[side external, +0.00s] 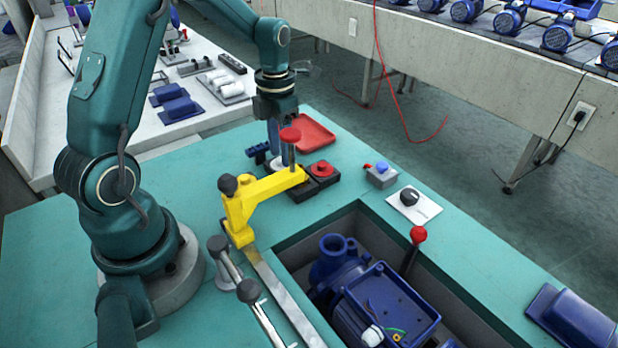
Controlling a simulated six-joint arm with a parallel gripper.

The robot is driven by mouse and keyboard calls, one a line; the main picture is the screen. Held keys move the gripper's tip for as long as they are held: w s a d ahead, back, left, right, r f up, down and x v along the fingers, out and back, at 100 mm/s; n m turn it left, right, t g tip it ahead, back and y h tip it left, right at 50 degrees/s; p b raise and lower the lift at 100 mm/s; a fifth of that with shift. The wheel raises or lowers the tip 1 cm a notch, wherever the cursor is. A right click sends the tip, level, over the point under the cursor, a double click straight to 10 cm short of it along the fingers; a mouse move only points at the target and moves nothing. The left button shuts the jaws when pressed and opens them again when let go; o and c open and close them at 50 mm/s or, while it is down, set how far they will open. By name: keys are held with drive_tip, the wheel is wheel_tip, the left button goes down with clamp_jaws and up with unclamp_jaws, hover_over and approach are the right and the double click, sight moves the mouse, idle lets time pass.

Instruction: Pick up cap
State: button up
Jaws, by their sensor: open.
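My gripper (280,135) points down near the back edge of the green table, between a small dark blue rack (258,153) and a red tray (308,133). Its fingers are partly hidden behind a red-topped post (290,136). It is open and I see nothing held. I cannot tell for certain which part is the cap. A blue rounded cover (575,320) lies at the table's lower right, far from my gripper. A small red round part (322,170) sits on a black block, just to the right of my gripper.
A yellow clamp arm (262,191) stands in front of my gripper. A blue pump (375,300) with an open box sits in a recess. A red-knobbed lever (417,237), a grey button box (381,175) and a black dial (409,196) stand nearby.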

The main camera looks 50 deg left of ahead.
drive_tip(key=shift+f, duration=0.45)
clamp_jaws()
drive_tip(key=shift+r, duration=0.7)
idle(0.7)
drive_tip(key=shift+r, duration=2.2)
